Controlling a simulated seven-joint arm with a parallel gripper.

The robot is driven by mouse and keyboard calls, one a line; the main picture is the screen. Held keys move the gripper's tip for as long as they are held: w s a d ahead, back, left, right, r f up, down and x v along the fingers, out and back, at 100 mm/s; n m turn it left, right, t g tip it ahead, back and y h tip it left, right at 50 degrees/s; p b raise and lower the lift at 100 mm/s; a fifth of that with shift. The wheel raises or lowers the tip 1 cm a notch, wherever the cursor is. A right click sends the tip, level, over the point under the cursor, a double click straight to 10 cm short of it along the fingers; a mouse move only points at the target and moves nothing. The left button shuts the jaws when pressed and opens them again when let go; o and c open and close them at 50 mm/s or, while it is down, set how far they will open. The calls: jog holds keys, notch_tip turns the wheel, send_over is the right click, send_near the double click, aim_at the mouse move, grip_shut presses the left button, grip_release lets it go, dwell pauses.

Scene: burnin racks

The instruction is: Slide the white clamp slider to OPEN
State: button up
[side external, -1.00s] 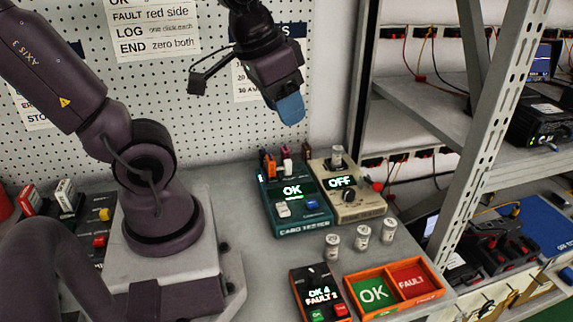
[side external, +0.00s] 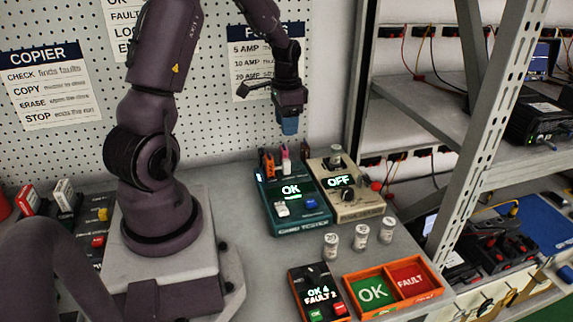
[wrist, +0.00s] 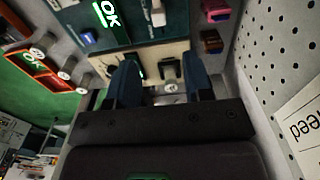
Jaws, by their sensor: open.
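The teal tester (side external: 313,217) stands on the bench with its display reading OK. In the wrist view a white piece (wrist: 158,14) shows on the teal tester at the top edge. My gripper (side external: 290,125) hangs well above the testers, pointing down and touching nothing. In the wrist view its two blue fingers (wrist: 163,70) are apart with nothing held, and the cream tester shows beyond them.
The cream tester (side external: 355,208), reading OFF, stands right of the teal one with a capped cylinder (side external: 336,154) on top. Several small cylinders (side external: 361,237) stand in front. An orange OK/FAULT tray (side external: 388,308) and a dark counter box (side external: 318,292) are nearer. The pegboard wall (side external: 215,90) is behind.

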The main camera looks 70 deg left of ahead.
aim_at(287, 160)
notch_tip(287, 160, down, 13)
jog(key=shift+r, duration=0.2)
dwell(0.3)
